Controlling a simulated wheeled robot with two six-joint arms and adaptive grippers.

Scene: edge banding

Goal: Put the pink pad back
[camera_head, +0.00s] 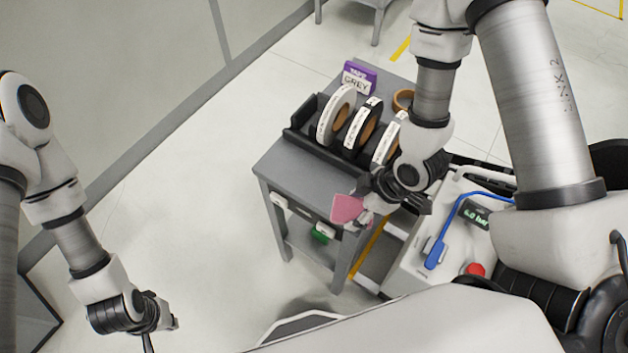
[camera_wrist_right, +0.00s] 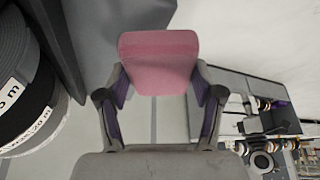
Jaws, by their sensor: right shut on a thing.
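The pink pad (camera_head: 347,209) is a flat, rounded piece held out from my right gripper (camera_head: 366,212), near the front right corner of the grey table. In the right wrist view the pad (camera_wrist_right: 158,58) stands between the two fingers of my right gripper (camera_wrist_right: 160,92), which is shut on it.
The grey table (camera_head: 285,180) holds a dark rack with several tape rolls (camera_head: 336,115) and a purple box labelled GREY (camera_head: 360,77). A white machine with a blue handle (camera_head: 440,243) and a red button (camera_head: 475,269) stands to the right. Floor at left is clear.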

